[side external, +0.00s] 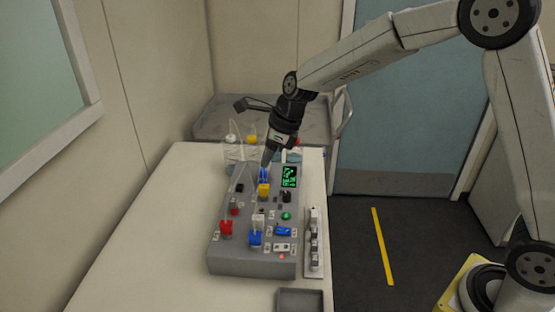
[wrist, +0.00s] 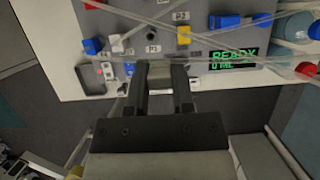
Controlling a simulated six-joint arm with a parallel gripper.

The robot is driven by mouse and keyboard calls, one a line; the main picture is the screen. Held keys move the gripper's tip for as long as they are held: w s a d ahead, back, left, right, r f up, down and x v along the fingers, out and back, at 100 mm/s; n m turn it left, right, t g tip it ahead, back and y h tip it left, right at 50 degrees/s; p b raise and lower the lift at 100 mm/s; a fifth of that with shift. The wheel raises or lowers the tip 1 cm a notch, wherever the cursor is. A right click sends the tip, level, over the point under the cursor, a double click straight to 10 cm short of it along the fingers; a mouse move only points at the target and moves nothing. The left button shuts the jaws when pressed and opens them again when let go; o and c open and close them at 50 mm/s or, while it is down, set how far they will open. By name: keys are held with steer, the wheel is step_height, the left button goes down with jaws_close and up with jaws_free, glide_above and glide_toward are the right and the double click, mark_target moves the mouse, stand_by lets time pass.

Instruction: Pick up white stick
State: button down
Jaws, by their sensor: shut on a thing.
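My gripper (side external: 266,162) points down over the back part of the grey control box in the side view. In the wrist view, my gripper (wrist: 160,72) has its two dark fingers shut on a pale grey, block-like piece (wrist: 160,69). Whether this piece is the white stick cannot be told. In the side view the fingertips and what they hold are too small to make out. A small whitish piece (side external: 283,157) shows just right of the gripper there, and its shape is unclear.
The grey control box (side external: 225,262) carries red, yellow and blue connectors, clear tubes and a green-lit screen (side external: 289,176). A rack of silver parts (side external: 314,240) stands along its right side. A dark tray (side external: 300,299) lies at the front. The table's left side (side external: 150,235) is clear.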

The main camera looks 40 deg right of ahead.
steer(key=shift+s+d+r, duration=0.1)
steer(key=shift+s+r, duration=0.25)
steer(key=shift+s, duration=0.4)
steer(key=shift+s+d+r, duration=0.1)
steer(key=shift+s+r, duration=0.2)
steer(key=shift+s, duration=0.4)
